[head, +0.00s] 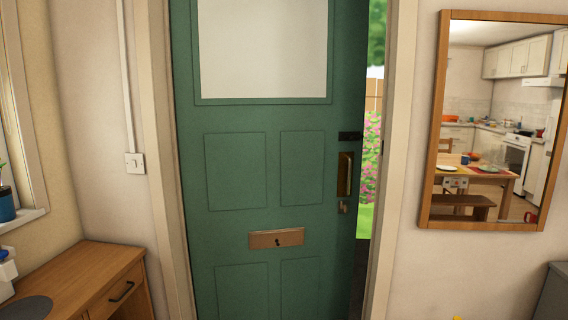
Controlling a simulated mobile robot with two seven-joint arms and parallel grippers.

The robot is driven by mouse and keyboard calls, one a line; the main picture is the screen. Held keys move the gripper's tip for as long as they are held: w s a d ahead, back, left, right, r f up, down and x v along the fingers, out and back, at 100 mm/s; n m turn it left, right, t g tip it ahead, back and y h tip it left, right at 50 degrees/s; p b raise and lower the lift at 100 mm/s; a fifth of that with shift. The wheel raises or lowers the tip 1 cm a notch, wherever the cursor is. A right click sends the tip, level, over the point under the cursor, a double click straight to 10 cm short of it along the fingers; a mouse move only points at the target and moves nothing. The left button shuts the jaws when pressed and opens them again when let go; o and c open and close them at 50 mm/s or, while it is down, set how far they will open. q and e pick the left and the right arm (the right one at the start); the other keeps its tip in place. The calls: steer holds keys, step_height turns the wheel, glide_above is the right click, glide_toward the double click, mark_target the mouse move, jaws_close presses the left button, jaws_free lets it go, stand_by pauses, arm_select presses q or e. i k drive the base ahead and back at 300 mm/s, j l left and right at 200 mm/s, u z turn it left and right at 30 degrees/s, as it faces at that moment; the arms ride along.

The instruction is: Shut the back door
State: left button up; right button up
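The green back door (273,205) is in the middle of the head view, with a pale glass pane (263,48) in its upper half. It stands ajar. A gap (371,150) on its right side shows grass, pink flowers and a fence outside. A brass handle (345,175) is on the door's right edge, with a small latch piece above it and a lock below. A brass letter plate (276,238) is at its middle. The cream door frame (394,160) stands to the right of the gap. Neither of my grippers is in view.
A wooden desk (85,270) with a drawer stands at the lower left, near the door frame. A potted plant (6,203) is on the window sill. A wood-framed mirror (490,120) hangs on the right wall. A grey object (553,292) is at the lower right.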

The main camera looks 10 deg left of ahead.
mark_target(267, 93)
steer(key=i+z, duration=0.1)
steer(key=z, duration=0.35)
steer(key=i+j+z, duration=0.1)
steer(key=z, duration=0.3)
steer(key=i+j+z, duration=0.45)
steer(key=j, duration=0.15)
steer(key=i+j+z, duration=0.2)
steer(key=k+j, duration=0.1)
